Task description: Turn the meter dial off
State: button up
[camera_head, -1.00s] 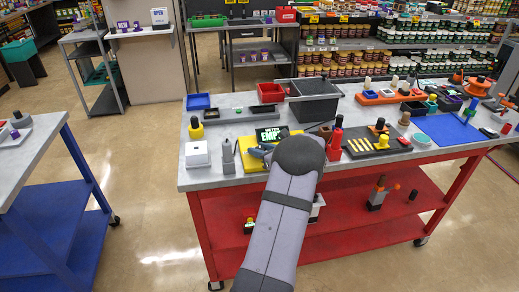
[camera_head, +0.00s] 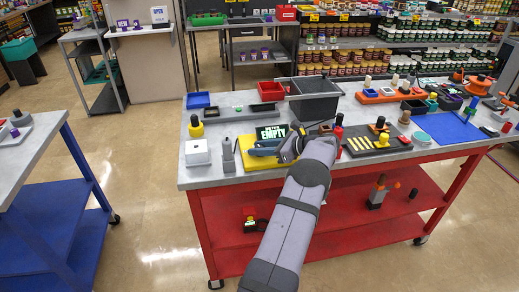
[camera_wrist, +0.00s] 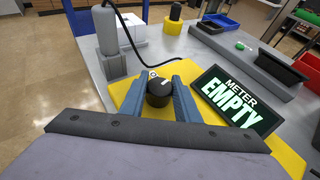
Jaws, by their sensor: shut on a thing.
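The meter is a yellow base with a dark display (camera_head: 272,132) reading "METER EMPTY"; the display (camera_wrist: 232,97) is large in the wrist view. A round black dial (camera_wrist: 158,93) with a white mark stands on the yellow base (camera_wrist: 133,98) beside the display. My gripper (camera_wrist: 166,92) has its blue fingers on both sides of the dial and is shut on it. In the head view my gripper (camera_head: 262,148) is low over the yellow base in front of the display. The dial is hidden there.
A grey cylinder device (camera_head: 228,155) and a white box (camera_head: 197,152) stand left of the meter. A grey bin (camera_head: 314,98) is behind it. A red bottle (camera_head: 338,130) and a striped tray (camera_head: 372,143) are to the right.

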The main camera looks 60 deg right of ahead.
jog(key=shift+y, duration=0.3)
jog(key=o, duration=1)
jog(key=shift+o, duration=0.2)
jog(key=shift+b+v, duration=1.05)
jog(key=shift+v, duration=2.65)
jog(key=shift+w, duration=0.1)
